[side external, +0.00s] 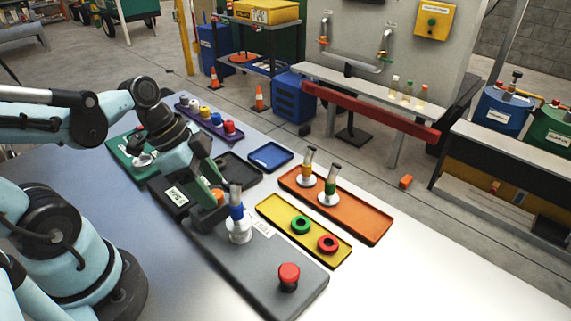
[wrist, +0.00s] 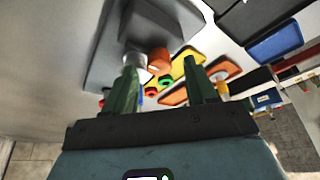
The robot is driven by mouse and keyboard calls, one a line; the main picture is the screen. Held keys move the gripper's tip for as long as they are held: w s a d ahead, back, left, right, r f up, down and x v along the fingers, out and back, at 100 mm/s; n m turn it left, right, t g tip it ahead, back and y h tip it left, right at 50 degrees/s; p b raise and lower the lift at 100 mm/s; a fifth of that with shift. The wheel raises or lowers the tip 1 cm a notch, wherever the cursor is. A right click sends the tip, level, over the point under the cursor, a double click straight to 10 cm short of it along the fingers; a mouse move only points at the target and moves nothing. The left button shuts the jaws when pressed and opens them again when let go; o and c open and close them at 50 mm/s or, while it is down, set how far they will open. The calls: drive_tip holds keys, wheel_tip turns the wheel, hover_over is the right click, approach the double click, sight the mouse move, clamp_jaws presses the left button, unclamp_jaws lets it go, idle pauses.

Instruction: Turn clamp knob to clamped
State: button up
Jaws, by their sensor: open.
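An orange knob (side external: 217,195), which looks like the clamp knob, sits by a dark block (side external: 209,217) at the far end of the grey base plate (side external: 262,262). In the wrist view the orange knob (wrist: 159,58) shows ahead of the gap between my green fingers, beside the dark block (wrist: 168,18). My gripper (wrist: 160,68) is open and empty, with one finger to each side of the knob in that picture. In the side view my gripper (side external: 210,188) is close to the knob and partly hides it. I cannot tell whether they touch, or the knob's setting.
A white fitting with a blue collar (side external: 238,222) stands close to my gripper on the plate. A red push button (side external: 289,273) is at the near end. A yellow tray (side external: 325,251), an orange tray (side external: 367,222) and a blue tray (side external: 270,157) lie to the right.

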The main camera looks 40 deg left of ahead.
drive_tip(key=shift+w+d+f, duration=0.1)
drive_tip(key=shift+d+f, duration=0.05)
drive_tip(key=shift+f, duration=0.4)
drive_tip(key=shift+c, duration=0.3)
clamp_jaws()
